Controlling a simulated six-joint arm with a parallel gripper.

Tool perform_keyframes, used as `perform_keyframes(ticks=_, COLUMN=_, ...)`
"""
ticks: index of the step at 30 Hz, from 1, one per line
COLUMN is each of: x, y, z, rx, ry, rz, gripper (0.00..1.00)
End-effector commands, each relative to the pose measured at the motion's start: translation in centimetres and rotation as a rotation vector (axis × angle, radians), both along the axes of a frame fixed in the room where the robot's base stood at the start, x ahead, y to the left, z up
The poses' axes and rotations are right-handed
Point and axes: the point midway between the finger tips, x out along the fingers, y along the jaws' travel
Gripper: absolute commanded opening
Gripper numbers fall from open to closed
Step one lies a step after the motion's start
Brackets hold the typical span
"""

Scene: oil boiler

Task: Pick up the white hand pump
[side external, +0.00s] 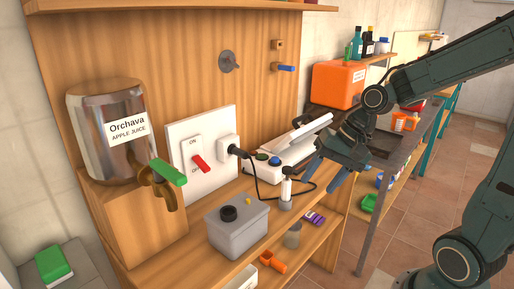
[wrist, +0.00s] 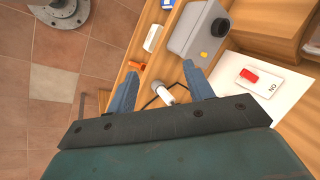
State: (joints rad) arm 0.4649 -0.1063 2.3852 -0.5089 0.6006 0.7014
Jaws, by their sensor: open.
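The white hand pump (side external: 287,188) stands upright on the wooden shelf, right of the grey box, with a grey lower part and a dark top. In the wrist view the pump (wrist: 165,94) is seen from above, between my two blue fingers but nearer the palm in the picture. My gripper (side external: 322,180) is open and empty, to the right of the pump in the side view and apart from it. In the wrist view my gripper (wrist: 160,76) shows both fingers spread wide.
A grey box (side external: 237,226) with a black cap stands left of the pump. A black cable (side external: 262,190) runs behind the pump from the wall plug. A white device (side external: 275,160) with coloured buttons sits behind. An orange box (side external: 338,84) is at the back.

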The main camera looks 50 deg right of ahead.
Motion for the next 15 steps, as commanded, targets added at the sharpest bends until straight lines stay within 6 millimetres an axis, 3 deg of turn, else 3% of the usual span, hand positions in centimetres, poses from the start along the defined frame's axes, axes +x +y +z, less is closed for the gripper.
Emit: perform_keyframes(ticks=15, x=4.5, y=-5.0, z=-5.5, rx=0.509, ry=0.145, rz=-0.524, gripper=0.52)
